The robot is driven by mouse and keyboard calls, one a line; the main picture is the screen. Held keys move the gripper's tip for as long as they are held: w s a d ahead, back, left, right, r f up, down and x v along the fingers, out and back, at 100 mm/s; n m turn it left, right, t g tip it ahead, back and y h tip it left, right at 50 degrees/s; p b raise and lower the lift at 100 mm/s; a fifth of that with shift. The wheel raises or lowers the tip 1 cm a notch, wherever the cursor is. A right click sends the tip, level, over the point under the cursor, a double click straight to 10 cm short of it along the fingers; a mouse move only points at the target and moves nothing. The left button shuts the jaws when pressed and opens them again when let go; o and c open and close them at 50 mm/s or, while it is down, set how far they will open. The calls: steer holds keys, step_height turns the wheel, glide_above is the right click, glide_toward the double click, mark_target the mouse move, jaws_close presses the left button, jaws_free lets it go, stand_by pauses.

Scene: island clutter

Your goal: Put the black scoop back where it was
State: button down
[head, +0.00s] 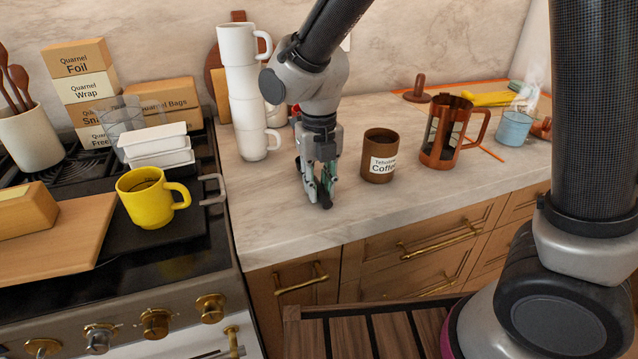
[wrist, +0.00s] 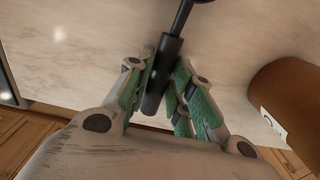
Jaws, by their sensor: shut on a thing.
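My gripper (head: 321,187) is over the marble counter, between the stack of white mugs and the brown coffee canister. In the wrist view my gripper (wrist: 168,100) is shut on the handle of the black scoop (wrist: 166,62). The scoop's thin neck runs up out of the top of that view, so its bowl is mostly cut off. In the head view the scoop is largely hidden by the fingers. The brown canister (head: 380,158), labelled coffee, stands just right of my gripper. It also shows in the wrist view (wrist: 292,95). I cannot tell whether the scoop touches the counter.
A stack of white mugs (head: 240,100) stands behind left. A copper-framed press (head: 440,145) and a blue cup (head: 514,127) stand to the right. A yellow mug (head: 143,200) is on the stove. The counter front (head: 280,225) is clear.

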mark_target(319, 185)
steer(key=shift+f, duration=0.15)
steer(key=c, duration=1.3)
jaws_free()
steer(key=shift+o, duration=0.2)
step_height(319, 185, up, 12)
steer(key=s+d+r+m+t, duration=0.1)
steer(key=d+r+m, duration=0.2)
steer(key=d+m, duration=0.6)
steer(key=s+d+r+m+t, duration=0.1)
steer(key=d+r+m, duration=0.2)
steer(key=d+m, duration=0.55)
steer(key=s+d+m+t, duration=0.2)
steer(key=s+d+m, duration=0.9)
steer(key=m, duration=1)
steer(key=d+f, duration=0.1)
steer(key=d, duration=0.2)
steer(key=shift+s+d+m, duration=0.25)
steer(key=shift+s+m, duration=0.05)
steer(key=shift+m, duration=0.05)
